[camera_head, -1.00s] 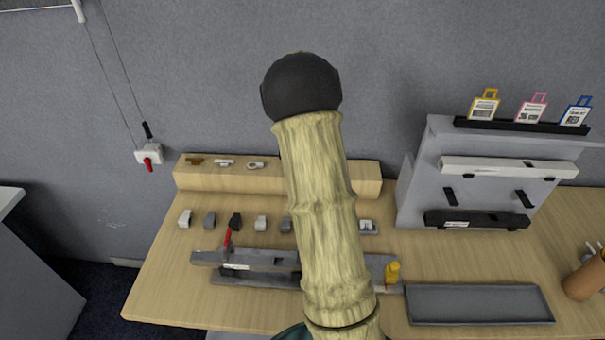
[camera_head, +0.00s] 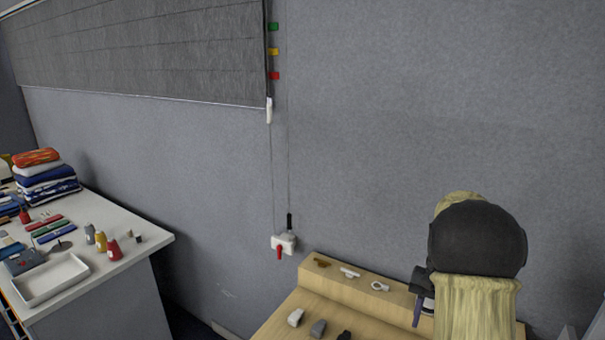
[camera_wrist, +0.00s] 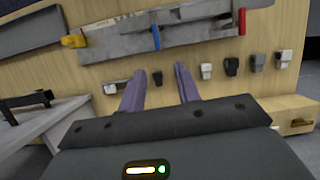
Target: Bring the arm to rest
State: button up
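My arm (camera_head: 478,300) rises at the lower right of the head view, with a black rounded joint on top of a pale link. Part of my gripper (camera_head: 418,310) shows just left of it, over the wooden table (camera_head: 285,322). In the wrist view my gripper (camera_wrist: 160,84) has its two purple-grey fingers apart, with nothing held between them. The lower arm is cut off in the head view.
In the wrist view, a grey fixture (camera_wrist: 165,37) with red and blue handles lies beyond a row of small blocks. A wooden ledge (camera_head: 355,294) backs the table. A pull-cord box (camera_head: 284,244) hangs on the wall. A white side table (camera_head: 95,250) holds a tray and folded cloths.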

jog(key=s+a+f+n+t+h, duration=0.2)
jog(key=s+a+n+t, duration=0.3)
jog(key=s+a, duration=0.7)
jog(key=a+n, duration=0.1)
jog(key=a, duration=0.1)
jog(key=shift+s+a+f+t, duration=0.25)
jog(key=shift+a+f+t, duration=0.1)
jog(key=shift+f+t, duration=0.05)
dwell(0.4)
